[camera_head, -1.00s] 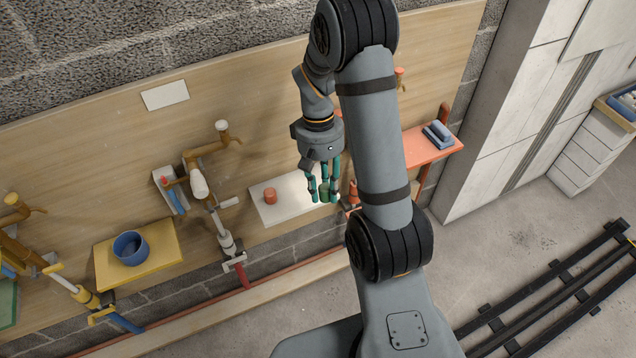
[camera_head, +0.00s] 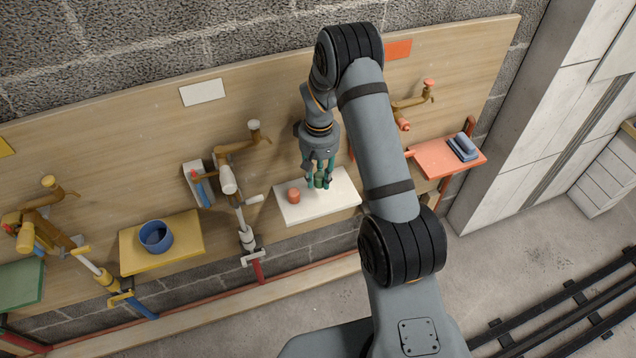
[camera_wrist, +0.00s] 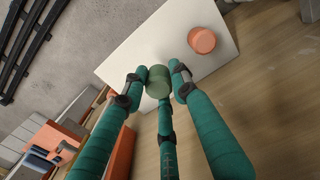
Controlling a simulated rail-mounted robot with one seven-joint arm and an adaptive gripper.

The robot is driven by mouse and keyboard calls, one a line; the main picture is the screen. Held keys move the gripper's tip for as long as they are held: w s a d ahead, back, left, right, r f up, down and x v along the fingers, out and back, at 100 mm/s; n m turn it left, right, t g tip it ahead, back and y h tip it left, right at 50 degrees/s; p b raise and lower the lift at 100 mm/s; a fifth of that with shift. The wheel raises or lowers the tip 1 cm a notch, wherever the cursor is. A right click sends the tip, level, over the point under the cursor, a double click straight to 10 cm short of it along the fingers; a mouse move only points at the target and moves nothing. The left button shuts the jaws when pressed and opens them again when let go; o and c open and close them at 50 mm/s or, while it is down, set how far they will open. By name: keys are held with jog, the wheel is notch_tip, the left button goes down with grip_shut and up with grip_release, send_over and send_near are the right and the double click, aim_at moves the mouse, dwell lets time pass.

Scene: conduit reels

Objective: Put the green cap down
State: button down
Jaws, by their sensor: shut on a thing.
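The green cap (camera_wrist: 158,82) is a small dull-green cylinder. My gripper (camera_head: 319,182) is shut on it, with teal fingers around its sides; the same fingers show in the wrist view (camera_wrist: 157,78). The cap (camera_head: 319,180) is over the white shelf (camera_head: 340,195), which also shows in the wrist view (camera_wrist: 150,50). I cannot tell whether the cap touches the shelf. An orange cap (camera_head: 293,195) stands on the shelf's left part, a little apart from my fingers; it also shows in the wrist view (camera_wrist: 202,40).
A yellow shelf (camera_head: 190,250) with a blue bowl (camera_head: 156,236) is at the left. An orange shelf (camera_head: 430,160) with a blue block-like thing (camera_head: 463,147) is at the right. Pipes with taps (camera_head: 240,185) stick out from the wooden board (camera_head: 110,130). The white shelf's right part is bare.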

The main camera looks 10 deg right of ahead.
aim_at(318, 193)
jog(key=shift+w+f, duration=0.2)
jog(key=shift+w, duration=0.05)
jog(key=shift+f+p, duration=0.35)
jog(key=shift+f, duration=1.65)
jog(key=shift+f, duration=0.1)
jog(key=c, duration=1.4)
grip_release()
notch_tip(318, 193, up, 12)
jog(key=shift+r+b, duration=0.15)
jog(key=shift+b, duration=0.4)
